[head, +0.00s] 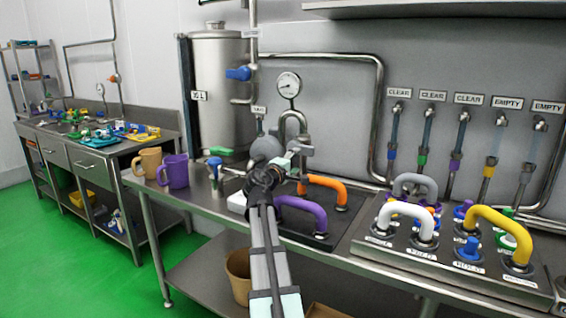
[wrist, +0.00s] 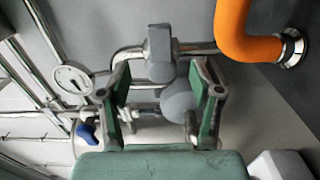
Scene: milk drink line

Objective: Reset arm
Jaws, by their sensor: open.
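My gripper (wrist: 160,98) is open in the wrist view, with its two green-sided fingers apart. I see nothing held between them. Behind the gap are a grey round part (wrist: 180,106) and a grey block-shaped fitting (wrist: 161,52) on a steel pipe. In the head view my arm reaches up from the bottom centre over the bench, and my gripper (head: 296,156) is at the back near the pipework. An orange handle (head: 323,187) and a purple handle (head: 302,212) stand on a dark plate (head: 318,241) beside my arm. The orange handle (wrist: 236,30) is close at the upper right of the wrist view.
A tan mug (head: 151,161) and a purple mug (head: 174,172) stand on the bench at left. A steel panel (head: 436,262) with white, grey and yellow handles is at right. A gauge (head: 288,85) and a steel tank (head: 220,95) stand behind. Free floor (head: 85,265) lies at left.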

